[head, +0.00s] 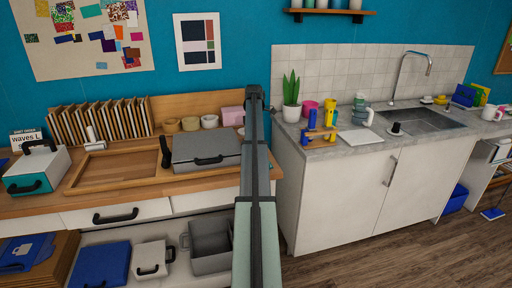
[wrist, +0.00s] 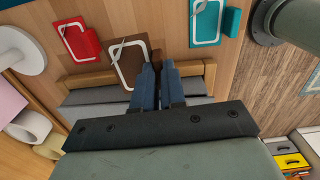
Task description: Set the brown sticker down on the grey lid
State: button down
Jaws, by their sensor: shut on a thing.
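The brown sticker (wrist: 117,66), a flat piece with a white rounded outline, is in the wrist view at the tips of my gripper (wrist: 157,64). My gripper is shut on it; the fingers hide part of it. It overlaps a wooden rim and appears to be held above it. The grey lid (head: 207,148) tops a grey case with a black handle on the wooden counter in the head view. A grey surface beside the fingers in the wrist view (wrist: 88,98) appears to be this lid. In the head view my arm hides the gripper and sticker.
A red sticker (wrist: 80,38) and a teal sticker (wrist: 207,22) lie on the wood beyond the fingers. Small bowls (head: 190,123) and a pink box (head: 232,116) stand behind the grey case. An open wooden tray (head: 112,168) is left of it.

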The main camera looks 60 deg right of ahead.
jog(key=w+a+r, duration=1.1)
jog(key=w+a, duration=0.3)
jog(key=a, duration=0.1)
jog(key=shift+w+a+r, duration=0.25)
jog(key=shift+a, duration=0.15)
jog(key=shift+f, duration=0.2)
jog(key=shift+f, duration=3.35)
jog(key=shift+f, duration=0.15)
jog(key=shift+f, duration=0.35)
jog(key=shift+f, duration=0.1)
jog(key=shift+f, duration=0.55)
jog(key=shift+f, duration=0.2)
jog(key=shift+f, duration=0.5)
